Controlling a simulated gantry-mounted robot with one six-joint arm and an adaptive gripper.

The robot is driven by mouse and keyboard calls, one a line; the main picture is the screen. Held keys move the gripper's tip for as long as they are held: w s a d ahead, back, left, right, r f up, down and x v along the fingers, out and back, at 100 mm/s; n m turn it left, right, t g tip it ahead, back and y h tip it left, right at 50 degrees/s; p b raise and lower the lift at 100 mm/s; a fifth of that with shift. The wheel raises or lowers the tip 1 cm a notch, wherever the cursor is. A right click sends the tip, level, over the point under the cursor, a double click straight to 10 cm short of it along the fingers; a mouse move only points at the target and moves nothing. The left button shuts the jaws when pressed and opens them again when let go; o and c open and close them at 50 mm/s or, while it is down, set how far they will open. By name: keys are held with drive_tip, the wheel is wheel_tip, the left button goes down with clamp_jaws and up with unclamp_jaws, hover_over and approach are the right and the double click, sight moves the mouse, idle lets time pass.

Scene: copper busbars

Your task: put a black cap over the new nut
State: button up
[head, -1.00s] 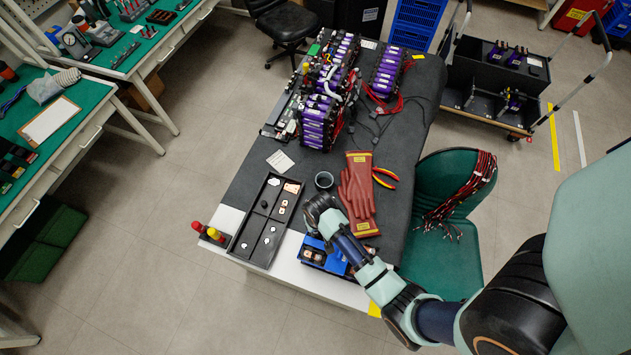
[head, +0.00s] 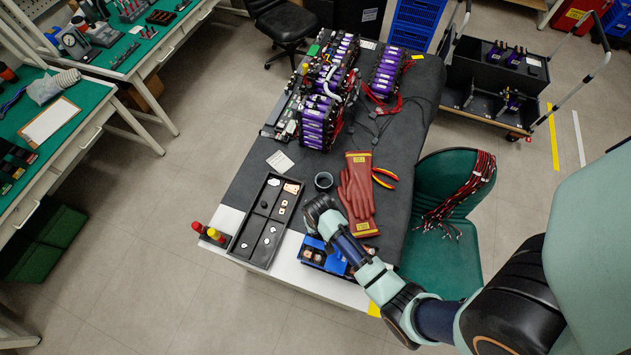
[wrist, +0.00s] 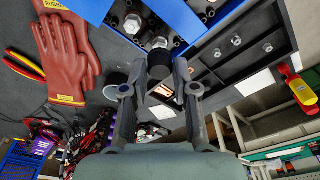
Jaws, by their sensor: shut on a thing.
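In the wrist view my gripper (wrist: 159,66) is shut on a small black cap (wrist: 158,58), held between its fingertips. Just beyond the cap, a pale round nut or stud top (wrist: 160,43) shows at the blue-walled battery module (wrist: 90,9). I cannot tell whether the cap touches it. A silvery hex nut (wrist: 132,23) sits beside it on the module. In the head view my gripper (head: 318,208) is over the near end of the table, and its own arm hides part of the blue module (head: 333,262). The cap is hidden there.
A black tray (head: 238,245) with nuts and copper pieces lies left of the module. Red gloves (head: 357,190), pliers (head: 384,178) and a dark cup (head: 323,181) lie close by. Purple battery modules (head: 318,120) stand at the far end.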

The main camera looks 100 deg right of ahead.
drive_tip(key=shift+f+b, duration=0.75)
drive_tip(key=shift+f, duration=0.3)
drive_tip(key=o, duration=1)
wheel_tip(320, 180, up, 6)
drive_tip(key=p, duration=0.7)
drive_tip(key=shift+r, duration=0.2)
drive_tip(key=shift+f, duration=0.15)
